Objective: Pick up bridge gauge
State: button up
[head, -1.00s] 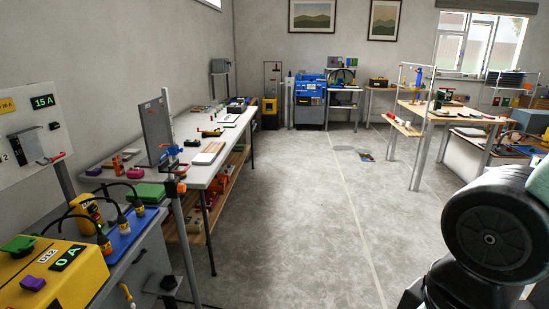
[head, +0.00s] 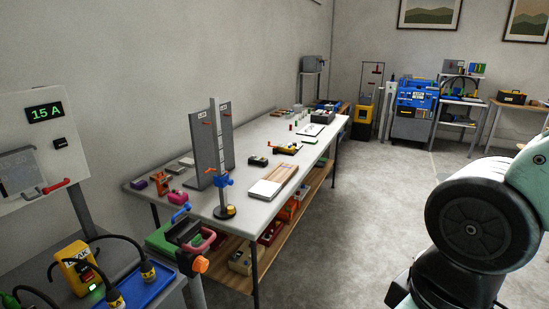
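I cannot tell for certain which thing is the bridge gauge. Several small tools lie on the long white workbench (head: 241,204). A yellow and black tool (head: 287,149) lies near its middle, with a small dark device (head: 258,161) to its left. A tall scale post with a blue collar (head: 222,181) stands near the front, beside a grey upright panel (head: 206,140). My gripper is out of view; only a dark and pale green part of my arm shows at the right.
A yellow meter (head: 77,270) and a blue tray (head: 140,291) are on the near-left cart. A panel reading 15 A (head: 44,113) stands at the left. A blue cabinet (head: 415,97) is at the back. The floor (head: 350,220) right of the bench is clear.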

aim_at(258, 160)
jog(key=i+l+u, duration=1.15)
jog(key=i+l, duration=0.25)
jog(key=i, duration=0.15)
jog(key=i+l+u, duration=0.45)
jog(key=i+l, duration=0.25)
jog(key=l, duration=0.15)
